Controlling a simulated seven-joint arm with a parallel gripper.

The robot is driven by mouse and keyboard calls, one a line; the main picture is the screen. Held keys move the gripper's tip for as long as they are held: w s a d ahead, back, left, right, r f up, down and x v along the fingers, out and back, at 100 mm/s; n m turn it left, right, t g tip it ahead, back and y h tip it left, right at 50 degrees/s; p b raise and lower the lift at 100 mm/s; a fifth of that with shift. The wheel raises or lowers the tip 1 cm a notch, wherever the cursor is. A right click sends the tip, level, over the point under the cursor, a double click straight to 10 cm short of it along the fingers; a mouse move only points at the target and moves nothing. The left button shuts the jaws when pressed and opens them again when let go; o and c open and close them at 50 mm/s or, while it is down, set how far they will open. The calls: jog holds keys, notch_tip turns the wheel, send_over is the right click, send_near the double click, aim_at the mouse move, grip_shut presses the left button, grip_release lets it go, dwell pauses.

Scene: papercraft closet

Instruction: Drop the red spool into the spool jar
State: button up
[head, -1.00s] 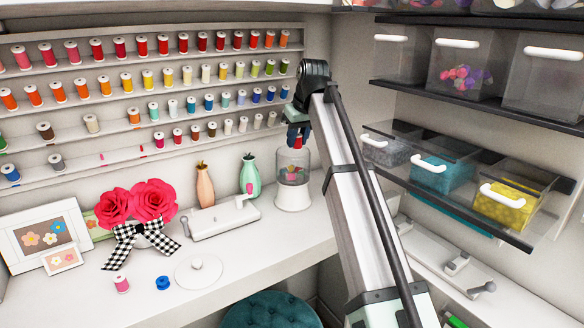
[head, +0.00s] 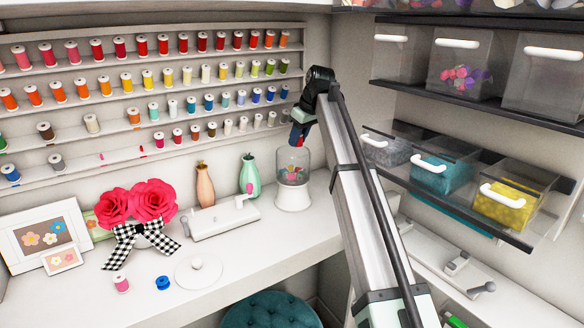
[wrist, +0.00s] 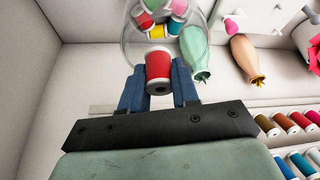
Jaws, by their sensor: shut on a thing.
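My gripper (head: 299,138) is shut on the red spool, with its blue fingers on either side of it. The red spool (wrist: 158,68) shows clearly between the fingers in the wrist view. The spool jar (head: 293,197) is a clear glass jar on a white base, standing at the desk's back right. Its glass rim (wrist: 126,45) shows just beyond the held spool in the wrist view, with several coloured spools inside. In the head view the gripper and spool are over the jar's top. Whether the spool is fully over the opening is hard to tell.
Two vases, orange (head: 205,187) and green (head: 250,176), stand left of the jar. A white knobbed disc (head: 199,271), a pink spool (head: 121,284) and a blue spool (head: 162,283) lie on the desk front. Spool racks (head: 150,105) line the back wall.

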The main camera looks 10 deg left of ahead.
jog(key=shift+f, duration=1.3)
jog(key=o, duration=1.1)
jog(key=shift+r, duration=0.1)
jog(key=v, duration=1.3)
jog(key=shift+r, duration=0.35)
jog(key=shift+s, duration=0.1)
